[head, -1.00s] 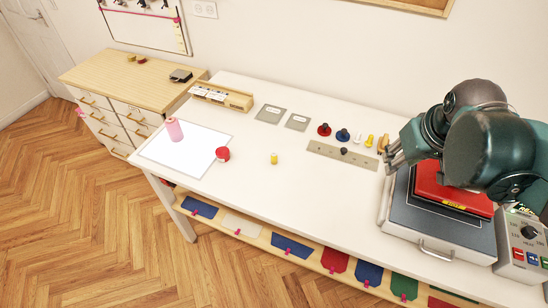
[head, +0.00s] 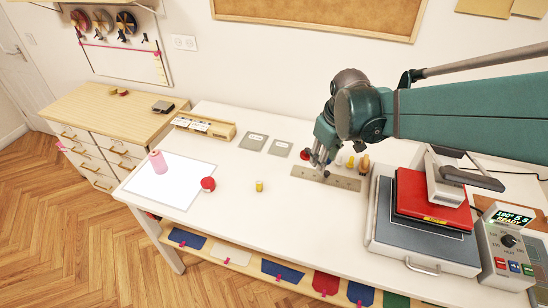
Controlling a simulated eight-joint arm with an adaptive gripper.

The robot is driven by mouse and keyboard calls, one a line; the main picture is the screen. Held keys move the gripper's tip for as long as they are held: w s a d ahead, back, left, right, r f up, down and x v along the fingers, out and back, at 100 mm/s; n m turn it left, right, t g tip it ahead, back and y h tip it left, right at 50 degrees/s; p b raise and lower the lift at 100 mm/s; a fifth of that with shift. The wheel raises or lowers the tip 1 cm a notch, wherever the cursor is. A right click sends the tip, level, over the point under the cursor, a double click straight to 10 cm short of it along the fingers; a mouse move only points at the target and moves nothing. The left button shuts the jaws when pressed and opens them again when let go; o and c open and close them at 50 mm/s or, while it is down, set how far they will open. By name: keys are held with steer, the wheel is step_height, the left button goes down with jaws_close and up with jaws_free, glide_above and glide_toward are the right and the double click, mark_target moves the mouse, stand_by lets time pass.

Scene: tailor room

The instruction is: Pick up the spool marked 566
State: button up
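No number 566 can be read on any spool. A pink cone-shaped spool (head: 157,162) stands on a white sheet (head: 172,193) at the left of the white table. A red round item (head: 208,184) lies at that sheet's right edge. A small yellow spool-like item (head: 259,186) stands on bare table right of it. My gripper (head: 320,163) points down at the back middle of the table, just above or at a grey-brown strip (head: 345,183) with small marks. Its fingers are too small to tell open from shut. They partly hide the row of colored knob-like items behind.
A red-topped heat press (head: 432,200) and its control box (head: 512,250) fill the right end. Two grey plates (head: 281,148) and a wooden tray (head: 205,125) lie along the back. Large spools (head: 103,21) hang on the wall. The table's front middle is clear.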

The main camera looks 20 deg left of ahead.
steer(key=w+a+f+n+g+p, duration=0.1)
steer(key=a+f+n, duration=0.15)
steer(key=a, duration=0.35)
steer(key=w+a+f+n+p, duration=0.1)
steer(key=a+f, duration=0.3)
steer(key=a, duration=0.2)
steer(key=n+g+h, duration=0.1)
steer(key=n, duration=0.2)
glide_above(259, 185)
steer(key=w, duration=0.2)
steer(key=f, duration=0.5)
steer(key=f+p, duration=0.1)
steer(key=f, duration=0.2)
steer(key=shift+s+d+f, duration=0.2)
steer(key=shift+s+d, duration=0.05)
steer(key=shift+d, duration=0.05)
steer(key=shift+s+a+f+g, duration=0.15)
steer(key=shift+a+f+g, duration=0.15)
steer(key=shift+a+f, duration=0.1)
steer(key=shift+f, duration=1.3)
steer(key=shift+f, duration=0.1)
steer(key=shift+a+f, duration=0.1)
steer(key=shift+f, duration=2.4)
